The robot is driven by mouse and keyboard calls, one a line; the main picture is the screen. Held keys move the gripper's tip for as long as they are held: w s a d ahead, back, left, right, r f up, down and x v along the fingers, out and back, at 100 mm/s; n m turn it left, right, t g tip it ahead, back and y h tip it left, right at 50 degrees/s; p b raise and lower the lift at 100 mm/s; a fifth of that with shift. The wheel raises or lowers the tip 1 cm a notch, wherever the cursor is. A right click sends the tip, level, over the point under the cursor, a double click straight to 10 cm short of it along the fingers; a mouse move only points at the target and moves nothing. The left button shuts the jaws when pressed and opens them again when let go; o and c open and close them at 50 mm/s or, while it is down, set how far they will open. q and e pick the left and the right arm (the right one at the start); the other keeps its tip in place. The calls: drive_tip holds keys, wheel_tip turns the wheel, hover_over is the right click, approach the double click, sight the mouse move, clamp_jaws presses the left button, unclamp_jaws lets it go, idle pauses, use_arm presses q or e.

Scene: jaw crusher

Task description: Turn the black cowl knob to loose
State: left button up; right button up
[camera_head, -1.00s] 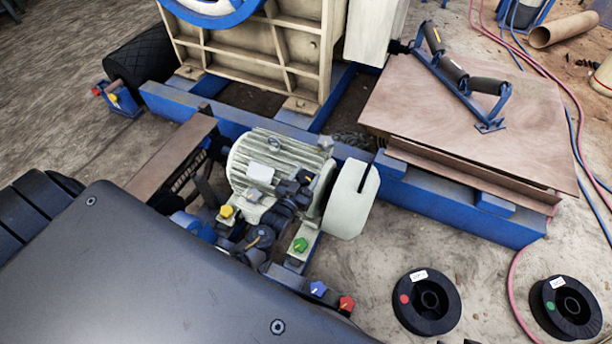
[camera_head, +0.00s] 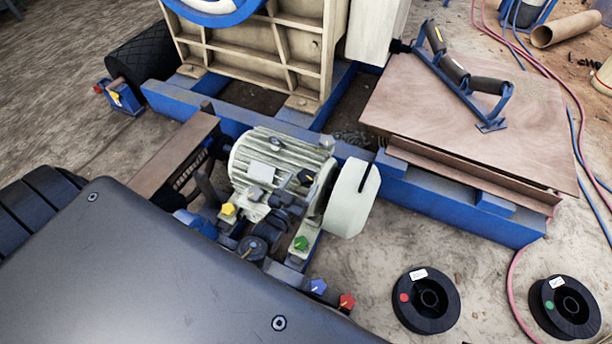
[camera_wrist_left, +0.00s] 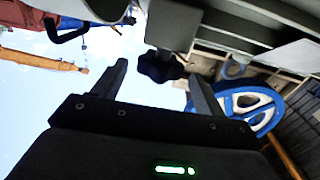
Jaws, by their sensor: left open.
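The black cowl knob (camera_head: 305,177) sits on the cream ribbed motor (camera_head: 278,160), near its pale end guard. It is small in the head view, and its pointer cannot be read. In the left wrist view the lobed black knob (camera_wrist_left: 160,67) lies beyond and between the fingertips. My left gripper (camera_head: 288,199) is open and empty, just below and left of the knob in the head view. It also shows in the left wrist view (camera_wrist_left: 157,78), with a gap between fingers and knob. My right gripper does not show.
Around the motor are a yellow knob (camera_head: 228,209), a green knob (camera_head: 301,243), a blue knob (camera_head: 318,286) and a red knob (camera_head: 347,301). The pale guard (camera_head: 350,200) stands close on the right.

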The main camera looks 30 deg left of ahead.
use_arm(q)
drive_tip(key=s, duration=0.6)
drive_tip(key=shift+s, duration=0.2)
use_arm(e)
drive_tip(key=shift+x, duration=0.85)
